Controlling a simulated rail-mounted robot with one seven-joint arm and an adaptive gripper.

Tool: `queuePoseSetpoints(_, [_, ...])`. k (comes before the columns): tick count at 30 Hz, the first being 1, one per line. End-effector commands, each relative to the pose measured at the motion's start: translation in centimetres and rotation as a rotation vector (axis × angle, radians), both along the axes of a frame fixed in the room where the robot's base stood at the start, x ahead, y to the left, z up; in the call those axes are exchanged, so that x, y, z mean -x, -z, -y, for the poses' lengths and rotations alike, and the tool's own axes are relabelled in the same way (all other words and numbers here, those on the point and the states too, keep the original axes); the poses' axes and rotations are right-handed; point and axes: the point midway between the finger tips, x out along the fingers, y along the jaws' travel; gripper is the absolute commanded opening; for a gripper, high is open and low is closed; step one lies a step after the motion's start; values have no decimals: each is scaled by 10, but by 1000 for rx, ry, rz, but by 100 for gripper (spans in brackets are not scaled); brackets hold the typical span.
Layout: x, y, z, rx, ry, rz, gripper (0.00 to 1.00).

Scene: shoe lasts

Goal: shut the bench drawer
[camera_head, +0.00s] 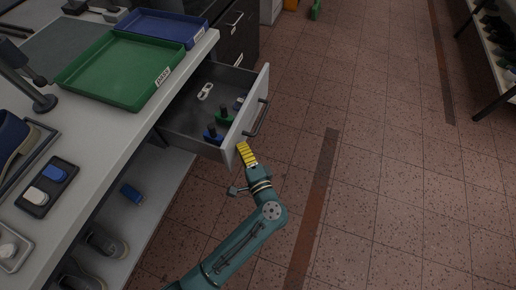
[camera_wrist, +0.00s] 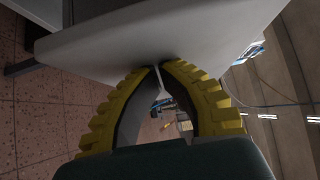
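The bench drawer (camera_head: 239,131) is pulled well out of the bench, with its grey front and dark bar handle (camera_head: 257,118) facing the aisle. Inside lie a white piece (camera_head: 205,91) and several small blue and green items (camera_head: 222,114). My gripper (camera_head: 242,147), with yellow fingers, is at the near end of the drawer front, below the handle in the head view. In the wrist view the fingertips (camera_wrist: 157,68) come together, with nothing clearly held. They are at the edge of a pale panel (camera_wrist: 130,35); I cannot tell whether they touch it.
A green tray (camera_head: 110,72) and a blue tray (camera_head: 160,27) rest on the bench top (camera_head: 112,130) above the drawer. A lower shelf (camera_head: 160,200) holds a blue box and dark shoes. The tiled floor (camera_head: 370,130) right of the drawer is clear. A rack stands at far right.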

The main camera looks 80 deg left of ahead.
Motion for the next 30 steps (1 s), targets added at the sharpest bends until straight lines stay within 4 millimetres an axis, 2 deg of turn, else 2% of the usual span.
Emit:
queuePoseSetpoints(1, [11, -3, -6, 2, -7, -3, 0])
queuePoseSetpoints(12, [70, -1, -45, 1, -8, -1, 0])
queuePoseSetpoints(30, [159, 0, -104, 0, -6, 0, 0])
